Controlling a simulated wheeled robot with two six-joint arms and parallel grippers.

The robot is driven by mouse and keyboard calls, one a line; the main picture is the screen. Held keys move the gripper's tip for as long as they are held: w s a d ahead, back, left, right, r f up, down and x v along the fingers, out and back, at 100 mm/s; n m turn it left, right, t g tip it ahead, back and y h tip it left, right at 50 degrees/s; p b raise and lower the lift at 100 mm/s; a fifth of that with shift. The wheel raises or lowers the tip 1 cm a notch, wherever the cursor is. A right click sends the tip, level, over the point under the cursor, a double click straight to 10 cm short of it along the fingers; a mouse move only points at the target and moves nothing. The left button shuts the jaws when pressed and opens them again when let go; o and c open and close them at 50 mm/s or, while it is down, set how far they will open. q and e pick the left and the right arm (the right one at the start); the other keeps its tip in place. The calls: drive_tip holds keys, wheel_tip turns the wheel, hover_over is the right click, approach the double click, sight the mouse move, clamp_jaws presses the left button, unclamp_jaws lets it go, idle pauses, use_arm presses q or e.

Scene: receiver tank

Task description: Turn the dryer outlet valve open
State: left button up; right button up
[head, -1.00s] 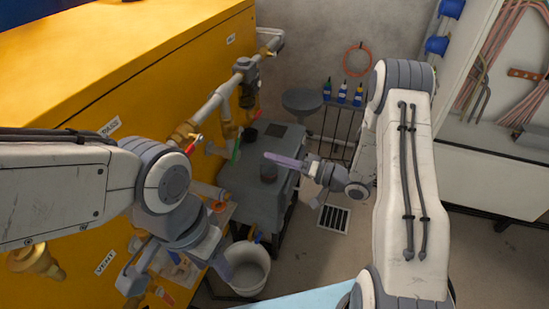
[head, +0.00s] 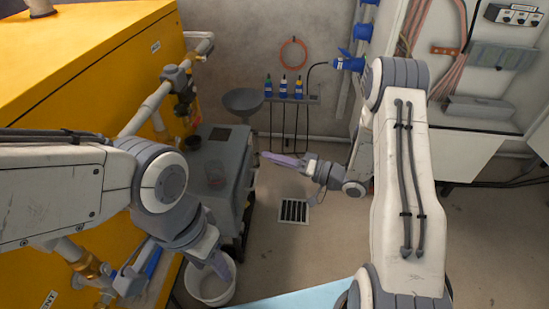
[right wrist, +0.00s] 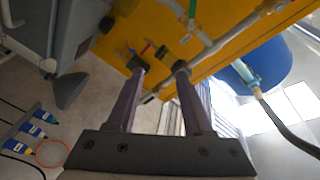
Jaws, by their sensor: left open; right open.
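Pipework (head: 150,103) with brass fittings runs along the yellow tank housing (head: 110,60). In the right wrist view a green handle (right wrist: 192,10) and a red handle (right wrist: 146,48) show by the pipes on the yellow panel. I cannot tell which, if either, is the dryer outlet valve; my left arm hides part of the pipework in the head view. My right gripper (head: 284,159) is open and empty, apart from the pipes, over the floor beside the grey unit (head: 218,165). It also shows in the right wrist view (right wrist: 159,67). My left gripper (head: 178,274) is open, low beside the yellow housing.
A white bucket (head: 215,291) stands below my left gripper. A rack with several bottles (head: 283,88) and an orange hose coil (head: 294,53) are at the back wall. A white cabinet (head: 485,145) is at the right. Floor around the drain grate (head: 294,211) is clear.

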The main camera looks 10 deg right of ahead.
clamp_jaws()
drive_tip(key=s+a+r+n+g+b, duration=0.1)
drive_tip(key=s+a+r+n+b, duration=0.25)
drive_tip(key=a+n, duration=0.6)
drive_tip(key=s+a+r+n+g+b, duration=0.2)
drive_tip(key=s+a+r+n+b, duration=0.15)
drive_tip(key=a+n, duration=0.6)
drive_tip(key=w+a+f+n+b, duration=0.1)
drive_tip(key=w+a+f+b, duration=0.2)
drive_tip(key=w+a+f, duration=0.2)
drive_tip(key=shift+w+a+n+h, duration=0.3)
drive_tip(key=shift+w+a, duration=0.4)
drive_tip(key=shift+w, duration=0.95)
